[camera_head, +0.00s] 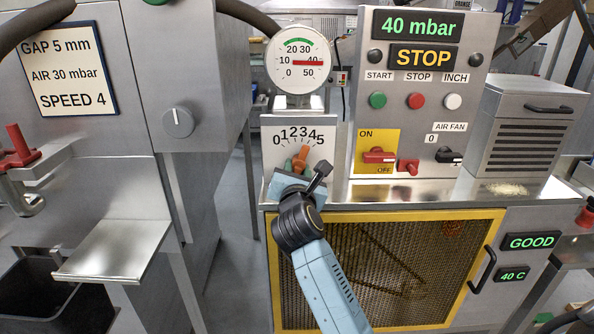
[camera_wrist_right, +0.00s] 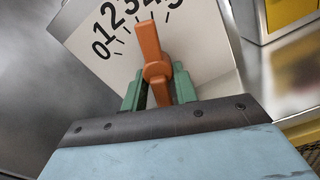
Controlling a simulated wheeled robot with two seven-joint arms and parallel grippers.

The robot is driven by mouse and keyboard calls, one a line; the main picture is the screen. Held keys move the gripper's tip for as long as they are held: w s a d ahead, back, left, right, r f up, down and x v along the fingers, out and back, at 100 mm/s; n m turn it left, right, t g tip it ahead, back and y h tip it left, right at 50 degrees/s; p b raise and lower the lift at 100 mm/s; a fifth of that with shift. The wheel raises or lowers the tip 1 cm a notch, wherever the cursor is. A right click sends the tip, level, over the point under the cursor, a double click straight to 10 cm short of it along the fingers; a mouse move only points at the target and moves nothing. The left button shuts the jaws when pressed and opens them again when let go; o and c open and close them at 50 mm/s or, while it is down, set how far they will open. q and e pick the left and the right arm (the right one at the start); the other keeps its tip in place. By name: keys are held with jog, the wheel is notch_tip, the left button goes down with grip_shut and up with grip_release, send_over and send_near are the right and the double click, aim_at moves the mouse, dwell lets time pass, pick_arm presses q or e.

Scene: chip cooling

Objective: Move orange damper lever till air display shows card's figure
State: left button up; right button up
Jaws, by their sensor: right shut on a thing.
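The orange damper lever (camera_head: 302,156) stands on a plate (camera_head: 318,147) with a scale from 0 to 5. It points up near the 3 and 4; the exact mark is hard to tell. My right gripper (camera_head: 296,167) is shut on the lever, its green fingers either side of it. In the right wrist view the lever (camera_wrist_right: 151,48) rises between the fingers (camera_wrist_right: 157,90). The air display (camera_head: 418,27) reads 40 mbar. The card (camera_head: 68,72) reads GAP 5 mm, AIR 30 mbar, SPEED 4. My left gripper is not in view.
A round gauge (camera_head: 297,60) with a red needle stands above the scale plate. The panel to its right has a STOP display (camera_head: 423,57), buttons and a red switch (camera_head: 379,156). A yellow-framed mesh door (camera_head: 400,219) is below. A GOOD display (camera_head: 531,242) is at right.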

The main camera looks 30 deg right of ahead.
jog(key=shift+d+r+n+p, duration=0.15)
jog(key=shift+n+p, duration=1.05)
jog(key=shift+p, duration=0.7)
jog(key=shift+n+p, duration=0.45)
jog(key=shift+n, duration=0.05)
jog(key=shift+f, duration=0.2)
jog(key=o, duration=1)
jog(key=shift+s, duration=0.1)
jog(key=shift+c, duration=0.2)
jog(key=b+v, duration=0.1)
jog(key=v, duration=1.2)
jog(key=shift+a+b, duration=0.2)
jog(key=shift+b, duration=0.15)
